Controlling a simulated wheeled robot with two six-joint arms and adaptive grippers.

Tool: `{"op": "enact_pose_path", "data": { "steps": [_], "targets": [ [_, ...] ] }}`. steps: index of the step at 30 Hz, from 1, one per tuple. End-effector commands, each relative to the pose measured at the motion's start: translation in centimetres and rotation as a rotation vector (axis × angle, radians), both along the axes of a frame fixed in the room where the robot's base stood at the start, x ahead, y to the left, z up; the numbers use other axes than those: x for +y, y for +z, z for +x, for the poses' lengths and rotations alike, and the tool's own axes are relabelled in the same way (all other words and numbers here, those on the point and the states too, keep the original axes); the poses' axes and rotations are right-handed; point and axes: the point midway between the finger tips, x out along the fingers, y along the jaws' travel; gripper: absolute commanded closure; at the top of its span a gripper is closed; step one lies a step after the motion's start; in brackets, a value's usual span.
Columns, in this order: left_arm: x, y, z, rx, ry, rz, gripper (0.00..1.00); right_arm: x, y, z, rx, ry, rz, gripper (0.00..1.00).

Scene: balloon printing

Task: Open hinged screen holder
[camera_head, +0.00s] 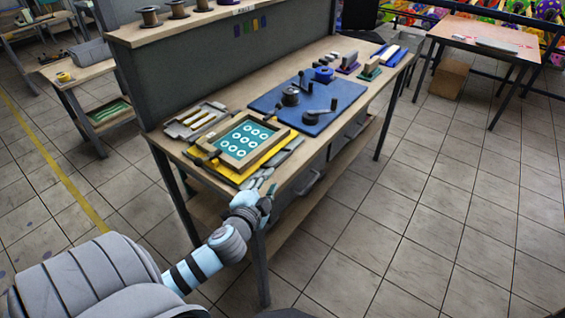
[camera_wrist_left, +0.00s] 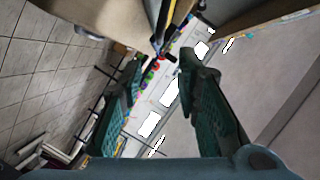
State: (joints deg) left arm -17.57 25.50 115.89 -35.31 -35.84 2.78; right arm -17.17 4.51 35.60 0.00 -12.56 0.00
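The hinged screen holder has a wooden frame (camera_head: 219,147) around a teal screen with white rings (camera_head: 241,139). It appears to lie flat over a yellow base (camera_head: 272,152) near the front corner of the workbench. My left gripper (camera_head: 267,187) is just off the bench's near edge, on the camera's side of the holder, and appears apart from it. In the left wrist view the two dark green fingers (camera_wrist_left: 162,72) are spread with nothing between them. Beige, yellow and dark edges show just beyond the fingertips; I cannot tell which parts they are. My right gripper is not in view.
The workbench (camera_head: 318,125) also carries a grey tray (camera_head: 195,121) behind the holder and a blue mat (camera_head: 330,119) with round dark tools. Farther along stand small stamp-like blocks (camera_head: 348,62). The grey back panel (camera_head: 235,65) rises behind.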

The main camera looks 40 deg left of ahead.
Motion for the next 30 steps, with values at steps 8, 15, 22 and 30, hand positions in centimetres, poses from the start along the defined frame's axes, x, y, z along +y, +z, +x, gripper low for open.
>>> {"op": "enact_pose_path", "data": {
  "steps": [8,15,22,30],
  "targets": [
    [2.5,-1.7,6.9,-0.002,0.002,-0.006,0.70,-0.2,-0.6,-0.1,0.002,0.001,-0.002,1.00],
    [3.9,-2.6,10.6,0.001,0.002,-0.005,0.70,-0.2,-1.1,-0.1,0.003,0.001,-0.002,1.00],
    [4.1,-2.7,11.3,0.001,0.000,-0.006,0.70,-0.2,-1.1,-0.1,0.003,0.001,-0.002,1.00],
    [4.1,-2.7,11.3,0.001,0.000,-0.006,0.94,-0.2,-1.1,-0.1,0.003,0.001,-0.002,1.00]
  ]
}}
